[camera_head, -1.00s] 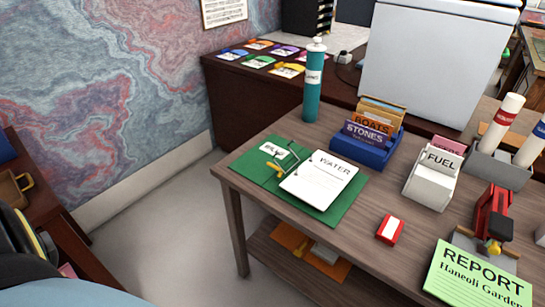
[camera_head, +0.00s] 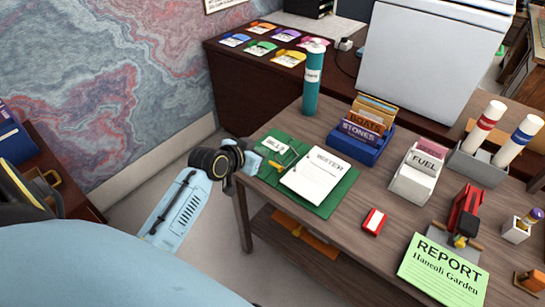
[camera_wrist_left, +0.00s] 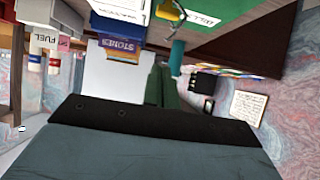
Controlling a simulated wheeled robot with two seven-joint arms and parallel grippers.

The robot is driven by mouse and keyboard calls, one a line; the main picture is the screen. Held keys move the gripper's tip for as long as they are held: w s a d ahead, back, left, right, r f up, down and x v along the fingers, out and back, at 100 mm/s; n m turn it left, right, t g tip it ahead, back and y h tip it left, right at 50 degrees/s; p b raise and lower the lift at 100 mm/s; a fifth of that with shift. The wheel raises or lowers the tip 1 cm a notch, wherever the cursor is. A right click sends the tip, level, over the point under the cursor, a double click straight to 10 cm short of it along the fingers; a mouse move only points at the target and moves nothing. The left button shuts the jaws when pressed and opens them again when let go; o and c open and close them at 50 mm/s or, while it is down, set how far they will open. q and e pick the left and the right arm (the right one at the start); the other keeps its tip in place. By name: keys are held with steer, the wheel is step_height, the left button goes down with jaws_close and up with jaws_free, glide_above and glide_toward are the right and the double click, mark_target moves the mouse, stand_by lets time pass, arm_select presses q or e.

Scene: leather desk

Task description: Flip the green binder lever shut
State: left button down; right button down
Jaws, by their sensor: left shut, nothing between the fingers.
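The green binder (camera_head: 333,198) lies open on the desk, with a white WATER sheet (camera_head: 316,175) on its right half and a BILLS label on its left cover. Its yellow-tipped lever (camera_head: 274,164) stands near the middle, close to the sheet's left edge. The binder (camera_wrist_left: 232,10) and yellow lever tip (camera_wrist_left: 176,62) also show at the top of the left wrist view, which is upside down. My left gripper (camera_head: 254,162) is at the binder's left edge, left of the lever and apart from it. It is shut and empty. My right gripper is out of view.
A teal bottle (camera_head: 313,78) stands behind the binder. A blue file box (camera_head: 357,150) is to its back right, and a white FUEL box (camera_head: 414,177) is further right. A red-and-white block (camera_head: 374,221) lies right of the binder. The desk's left edge is below my arm.

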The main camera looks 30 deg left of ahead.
mark_target(273, 163)
arm_select(q)
steer(key=b+x, duration=0.2)
steer(key=x, duration=0.8)
steer(key=shift+s+f, duration=0.9)
steer(key=shift+s, duration=0.05)
steer(key=shift+s+a+f, duration=0.1)
steer(key=shift+s+f, duration=0.3)
steer(key=shift+s, duration=0.2)
